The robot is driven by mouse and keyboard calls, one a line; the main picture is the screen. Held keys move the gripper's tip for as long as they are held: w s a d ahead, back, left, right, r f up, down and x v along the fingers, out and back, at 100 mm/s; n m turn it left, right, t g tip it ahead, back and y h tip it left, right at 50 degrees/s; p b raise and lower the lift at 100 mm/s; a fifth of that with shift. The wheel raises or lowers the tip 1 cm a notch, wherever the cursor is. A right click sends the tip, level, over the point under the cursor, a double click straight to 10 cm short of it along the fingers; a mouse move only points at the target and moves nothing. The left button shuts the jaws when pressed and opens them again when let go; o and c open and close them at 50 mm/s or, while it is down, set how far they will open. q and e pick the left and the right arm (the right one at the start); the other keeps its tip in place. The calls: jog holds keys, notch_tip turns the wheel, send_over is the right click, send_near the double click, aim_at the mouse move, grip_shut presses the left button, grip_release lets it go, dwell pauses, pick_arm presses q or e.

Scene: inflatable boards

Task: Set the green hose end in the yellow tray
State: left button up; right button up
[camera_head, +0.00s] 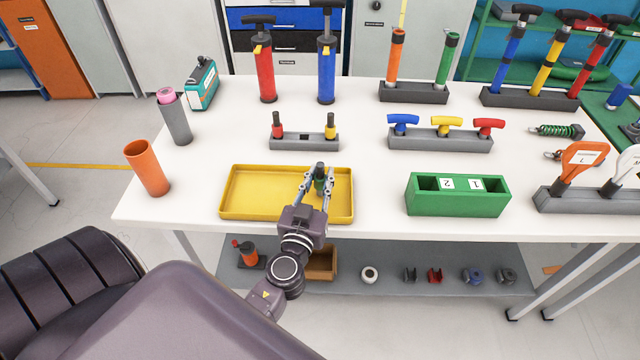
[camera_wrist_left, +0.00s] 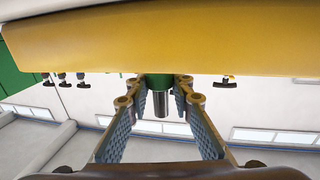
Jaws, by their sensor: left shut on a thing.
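My left gripper (camera_head: 317,182) reaches over the front right part of the yellow tray (camera_head: 250,192). Its fingers are shut on the green hose end (camera_head: 320,185), a short upright piece with a dark grey cylinder at its top. In the left wrist view the green hose end (camera_wrist_left: 159,82) sits between the fingertips of the left gripper (camera_wrist_left: 160,92), close to the yellow tray (camera_wrist_left: 100,40). I cannot tell whether it touches the tray floor. The visible tray floor is otherwise empty. My right gripper is not in view.
A grey rack (camera_head: 298,143) behind the tray holds a red and a yellow-based end around a vacant middle slot. An orange cup (camera_head: 147,168) stands left of the tray. A green box (camera_head: 457,200) stands right. White tabletop lies free between tray and green box.

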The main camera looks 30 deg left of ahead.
pick_arm(q)
jog(key=shift+f, duration=0.4)
jog(key=shift+r, duration=0.1)
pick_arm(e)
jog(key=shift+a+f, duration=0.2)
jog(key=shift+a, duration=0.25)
pick_arm(q)
jog(key=shift+f+b, duration=0.25)
jog(key=shift+b, duration=0.05)
jog(key=o, duration=1.1)
jog(key=shift+r, duration=0.1)
jog(key=shift+c, duration=0.2)
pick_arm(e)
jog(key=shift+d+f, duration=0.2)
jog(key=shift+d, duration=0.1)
pick_arm(q)
jog(key=shift+r, duration=0.1)
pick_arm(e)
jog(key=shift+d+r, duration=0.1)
